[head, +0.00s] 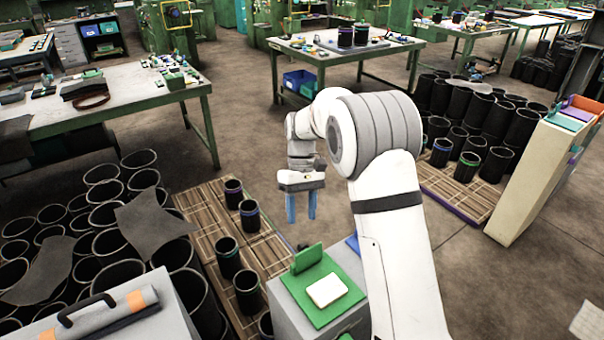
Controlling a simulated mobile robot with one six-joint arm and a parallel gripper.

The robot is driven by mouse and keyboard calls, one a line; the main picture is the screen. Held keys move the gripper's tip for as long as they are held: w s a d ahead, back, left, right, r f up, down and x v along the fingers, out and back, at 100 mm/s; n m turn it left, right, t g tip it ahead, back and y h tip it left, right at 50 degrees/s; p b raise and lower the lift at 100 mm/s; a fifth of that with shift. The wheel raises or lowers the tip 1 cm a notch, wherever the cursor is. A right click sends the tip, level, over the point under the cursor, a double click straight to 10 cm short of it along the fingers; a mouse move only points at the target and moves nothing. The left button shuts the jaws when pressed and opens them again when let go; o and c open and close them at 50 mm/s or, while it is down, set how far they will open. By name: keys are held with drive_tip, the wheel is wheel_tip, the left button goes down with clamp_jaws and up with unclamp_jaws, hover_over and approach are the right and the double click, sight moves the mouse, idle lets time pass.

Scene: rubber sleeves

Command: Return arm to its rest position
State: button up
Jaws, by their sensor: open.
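My gripper (301,207) hangs at the end of my white arm near the middle of the head view. Its two blue fingers point down and are apart, with nothing between them. It is above the floor, just behind a grey cabinet (290,320) with a green board on top. Several black rubber sleeves stand on a wooden pallet (267,250) to the left of the gripper, some with blue or green bands. My arm hides part of the floor and whatever lies behind it.
A green-legged table (135,92) stands at left, another table (330,50) at the back. Many black sleeves (125,185) crowd the left floor. A second pallet (455,192) with sleeves and a cream cabinet (540,170) stand at right. Floor between the tables is clear.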

drive_tip(key=s+d+r+m+t, duration=0.2)
drive_tip(key=s+d+r+t, duration=0.1)
drive_tip(key=s+d+r, duration=0.4)
drive_tip(key=s+d+r+m+t, duration=0.3)
drive_tip(key=s+d+r, duration=0.25)
drive_tip(key=s, duration=0.45)
drive_tip(key=s+d+f+m+t, duration=0.1)
drive_tip(key=s+d+t, duration=0.1)
drive_tip(key=s, duration=0.6)
drive_tip(key=shift+d+m+t, duration=0.35)
drive_tip(key=shift+m+t, duration=0.05)
drive_tip(key=shift+t, duration=0.1)
